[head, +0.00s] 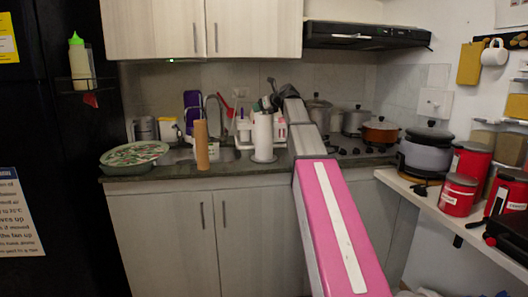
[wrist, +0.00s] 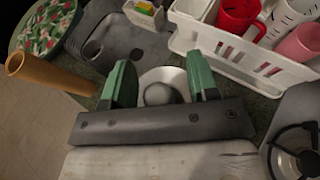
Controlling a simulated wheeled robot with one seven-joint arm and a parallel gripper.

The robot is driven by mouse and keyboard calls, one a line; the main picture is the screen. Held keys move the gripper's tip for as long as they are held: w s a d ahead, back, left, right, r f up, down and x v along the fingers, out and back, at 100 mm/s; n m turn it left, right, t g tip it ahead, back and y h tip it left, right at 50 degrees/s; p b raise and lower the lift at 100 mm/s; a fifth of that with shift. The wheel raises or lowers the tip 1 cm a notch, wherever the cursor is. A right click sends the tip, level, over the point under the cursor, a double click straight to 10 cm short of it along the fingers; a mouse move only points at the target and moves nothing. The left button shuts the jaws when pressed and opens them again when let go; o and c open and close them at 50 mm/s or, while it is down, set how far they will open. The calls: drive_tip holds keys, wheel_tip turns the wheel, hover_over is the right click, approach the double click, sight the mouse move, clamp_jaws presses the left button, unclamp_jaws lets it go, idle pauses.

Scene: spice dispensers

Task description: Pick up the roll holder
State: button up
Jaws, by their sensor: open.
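The roll holder (head: 263,137) stands upright near the front edge of the counter, a white roll on a round base. In the wrist view the roll holder (wrist: 170,74) shows from above as a pale round shape with a grey knob, partly hidden by my gripper. My gripper (wrist: 160,85) is open, with one green finger on each side of the roll holder in the picture. I cannot tell whether either finger touches it. In the head view my gripper (head: 270,101) is small and dark, at the top of the roll.
A brown cylinder (head: 201,146) stands to the left, also in the wrist view (wrist: 45,74). A white rack with cups (wrist: 235,48) is close behind on the right. The sink (wrist: 120,48) lies behind left. A patterned tray (head: 134,153) is far left; the stove (wrist: 300,155) is right.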

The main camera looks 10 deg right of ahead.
drive_tip(key=shift+c, duration=0.3)
clamp_jaws()
drive_tip(key=shift+r, duration=0.1)
